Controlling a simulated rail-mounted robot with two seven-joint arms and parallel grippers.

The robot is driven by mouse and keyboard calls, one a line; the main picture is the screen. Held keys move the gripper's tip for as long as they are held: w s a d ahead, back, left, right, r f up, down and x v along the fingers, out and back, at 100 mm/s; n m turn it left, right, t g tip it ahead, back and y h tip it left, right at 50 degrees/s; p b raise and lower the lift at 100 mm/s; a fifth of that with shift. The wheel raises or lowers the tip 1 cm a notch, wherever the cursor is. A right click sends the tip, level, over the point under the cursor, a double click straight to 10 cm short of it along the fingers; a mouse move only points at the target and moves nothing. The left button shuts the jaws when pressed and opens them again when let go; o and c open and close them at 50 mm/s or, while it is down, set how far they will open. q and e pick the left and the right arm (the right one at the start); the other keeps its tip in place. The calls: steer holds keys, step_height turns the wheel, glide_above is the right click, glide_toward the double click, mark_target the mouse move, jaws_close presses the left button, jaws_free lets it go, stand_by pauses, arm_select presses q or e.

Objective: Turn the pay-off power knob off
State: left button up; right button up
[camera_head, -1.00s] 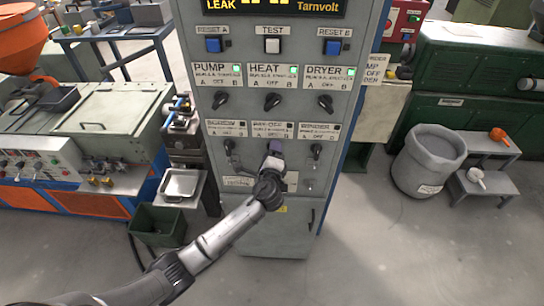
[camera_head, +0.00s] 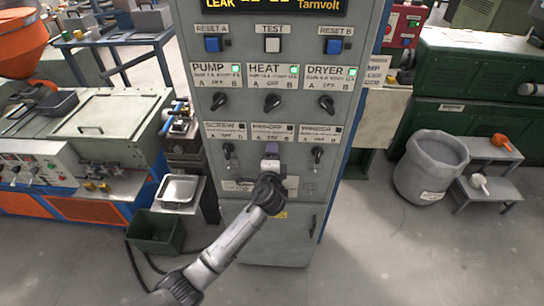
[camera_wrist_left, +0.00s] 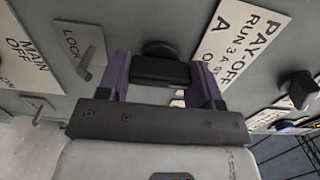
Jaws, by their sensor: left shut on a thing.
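The pay-off knob (camera_wrist_left: 160,70) is a black bar knob on the grey cabinet, under the middle label of the lower row (camera_head: 272,132). My left gripper (camera_wrist_left: 160,82) has its two purple fingers on either side of the knob and is shut on it. In the head view the gripper (camera_head: 271,155) covers this knob, so its pointing is hidden there. In the wrist view the pay-off label (camera_wrist_left: 232,40) is partly cut off beside the right finger. The small lamp at the pay-off label (camera_head: 290,128) looks dark. My right gripper is not in view.
Two similar knobs, screw (camera_head: 228,150) and winder (camera_head: 317,155), flank the gripper closely. Pump, heat and dryer knobs (camera_head: 272,103) sit above, with green lamps lit. A lock switch (camera_wrist_left: 84,64) is near the left finger.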

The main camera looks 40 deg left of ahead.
arm_select(q)
steer(key=o, duration=0.9)
steer(key=shift+v, duration=6.95)
